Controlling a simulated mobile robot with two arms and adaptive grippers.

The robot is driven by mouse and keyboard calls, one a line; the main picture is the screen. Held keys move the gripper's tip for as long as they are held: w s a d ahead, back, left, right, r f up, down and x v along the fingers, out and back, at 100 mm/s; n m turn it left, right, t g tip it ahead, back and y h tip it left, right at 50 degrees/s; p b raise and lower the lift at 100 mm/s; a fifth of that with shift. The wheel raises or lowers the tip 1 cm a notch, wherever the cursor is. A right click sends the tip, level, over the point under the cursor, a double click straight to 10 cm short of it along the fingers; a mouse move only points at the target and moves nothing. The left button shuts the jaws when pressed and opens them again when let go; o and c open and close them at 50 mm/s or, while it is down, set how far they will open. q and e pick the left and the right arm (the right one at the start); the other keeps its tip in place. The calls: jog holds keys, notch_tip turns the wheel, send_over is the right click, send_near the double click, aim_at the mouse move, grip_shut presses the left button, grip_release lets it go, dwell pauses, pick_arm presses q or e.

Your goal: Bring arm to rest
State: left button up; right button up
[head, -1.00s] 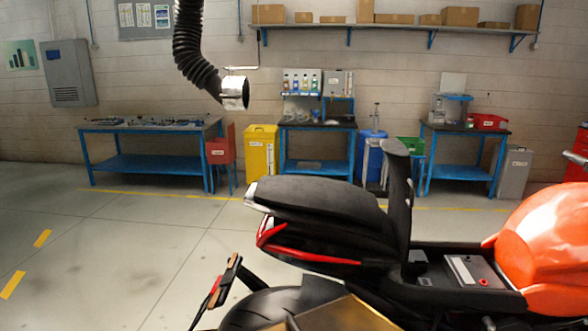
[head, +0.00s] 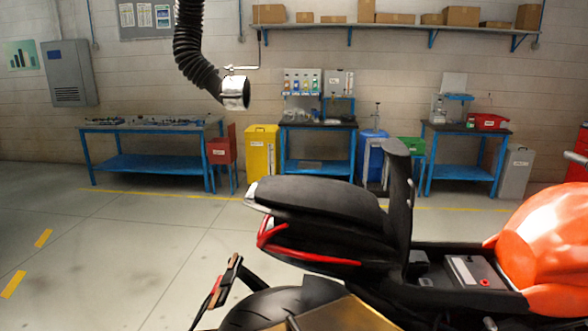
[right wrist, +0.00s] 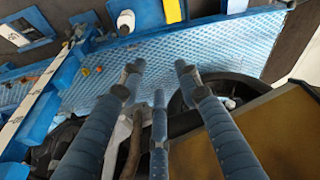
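Neither of my arms shows in the head view. In the right wrist view, the long blue-grey fingers of my right gripper (right wrist: 158,74) reach into the picture. Their dark tips stand apart, and I see nothing held between them. Below them are a blue textured surface (right wrist: 210,55), a dark round wheel-like part and a gold-brown panel (right wrist: 262,128) at right. I cannot tell whether the fingers touch any of these. My left gripper is in neither view.
A motorcycle with a black seat (head: 315,197) and orange tank (head: 548,245) fills the lower right of the head view. A black hose (head: 190,50) hangs down at upper centre. Blue workbenches (head: 150,163) line the back wall. The floor at left is clear.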

jog(key=s+f+g, duration=0.1)
jog(key=s+f, duration=0.2)
jog(key=f, duration=0.6)
jog(key=s+f, duration=0.3)
jog(key=f, duration=0.6)
jog(key=s+d+f+g, duration=0.1)
jog(key=s+d+f, duration=0.2)
jog(key=s+f, duration=0.9)
jog(key=s, duration=0.2)
jog(key=shift+s+d+f, duration=0.2)
jog(key=shift+s, duration=0.2)
